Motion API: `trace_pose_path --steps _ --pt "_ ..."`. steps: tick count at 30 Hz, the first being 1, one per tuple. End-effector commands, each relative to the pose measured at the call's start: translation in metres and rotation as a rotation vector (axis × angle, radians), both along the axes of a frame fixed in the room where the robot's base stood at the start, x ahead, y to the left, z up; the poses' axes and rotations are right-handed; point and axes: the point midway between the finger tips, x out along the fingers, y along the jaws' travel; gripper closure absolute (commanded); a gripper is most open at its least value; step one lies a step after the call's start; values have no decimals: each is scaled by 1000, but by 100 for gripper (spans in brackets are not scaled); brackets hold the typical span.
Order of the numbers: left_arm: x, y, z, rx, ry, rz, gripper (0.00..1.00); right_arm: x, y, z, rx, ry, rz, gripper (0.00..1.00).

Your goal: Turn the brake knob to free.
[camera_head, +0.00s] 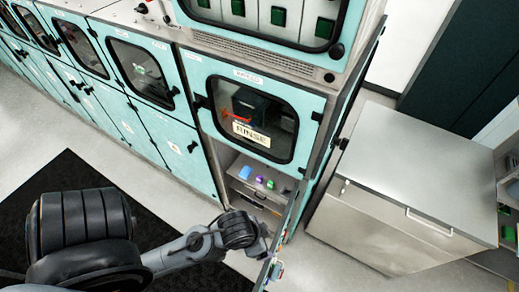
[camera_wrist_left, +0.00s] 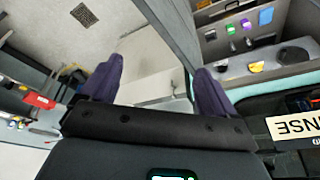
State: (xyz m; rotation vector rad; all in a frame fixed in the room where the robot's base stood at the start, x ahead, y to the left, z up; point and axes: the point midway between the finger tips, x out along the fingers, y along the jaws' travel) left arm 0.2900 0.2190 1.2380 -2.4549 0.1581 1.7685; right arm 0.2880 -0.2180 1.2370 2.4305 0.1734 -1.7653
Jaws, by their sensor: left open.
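No knob marked as the brake can be made out in either view. A dark round piece (camera_wrist_left: 292,57) sits on a grey surface at the upper right of the left wrist view; I cannot tell whether it is the knob. My left gripper (camera_wrist_left: 159,66) has its two purple fingers spread, with no object held between them. In the head view, my left arm reaches from the lower left to the open lower compartment (camera_head: 246,182), near the edge of its door (camera_head: 294,205). The fingertips are hard to make out there. My right gripper is not in view.
Blue (camera_head: 244,172), purple (camera_head: 259,180) and green (camera_head: 270,184) items are in the compartment. Above is a window with a RINSE sign (camera_head: 249,134). A grey metal cabinet (camera_head: 400,180) stands right. A black mat (camera_head: 60,185) lies on the floor at left.

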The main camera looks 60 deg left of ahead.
Motion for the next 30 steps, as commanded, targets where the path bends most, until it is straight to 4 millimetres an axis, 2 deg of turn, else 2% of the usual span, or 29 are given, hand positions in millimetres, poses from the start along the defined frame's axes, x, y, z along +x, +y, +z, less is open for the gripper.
trace_pose_path --steps 4,10,14,17,20,21,24,30 --pt "25 -3 8 -49 -134 62 11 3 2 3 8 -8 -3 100" --pt "54 3 -2 -101 -276 155 11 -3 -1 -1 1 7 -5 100" --pt "75 19 -19 -121 -378 233 11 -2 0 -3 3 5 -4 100" --pt "95 42 -49 -129 -486 307 11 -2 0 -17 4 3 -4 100" --pt "119 86 -99 -118 -640 394 11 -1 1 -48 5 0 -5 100" --pt "128 108 -121 -108 -709 425 11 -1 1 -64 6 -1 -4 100" --pt "145 165 -168 -70 -879 482 11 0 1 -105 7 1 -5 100" --pt "157 264 -239 35 -1111 521 11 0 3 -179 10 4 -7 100"
